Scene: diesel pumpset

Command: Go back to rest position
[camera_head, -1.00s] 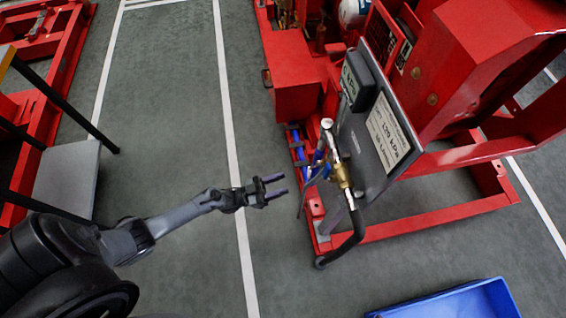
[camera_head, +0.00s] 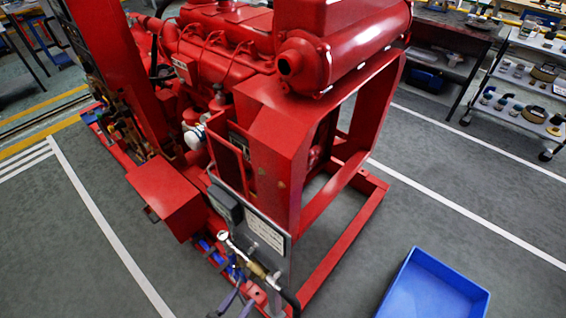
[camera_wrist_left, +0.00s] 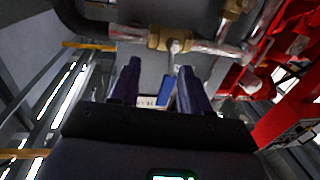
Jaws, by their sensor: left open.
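My left gripper (camera_head: 236,302) shows only by its dark fingers at the bottom edge of the head view, just below the pipe and gauge assembly (camera_head: 256,270) of the red pumpset (camera_head: 262,130). In the left wrist view the two fingers (camera_wrist_left: 158,82) stand apart with nothing held between them. A brass and steel pipe fitting (camera_wrist_left: 170,40) lies beyond the fingertips; I cannot tell how far. The rest of my left arm is out of the head view. My right gripper is not in view.
A blue bin (camera_head: 432,285) lies on the floor at the lower right. A grey cart (camera_head: 530,85) with several small parts stands at the upper right. A grey panel with a white label (camera_head: 265,232) is beside the piping.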

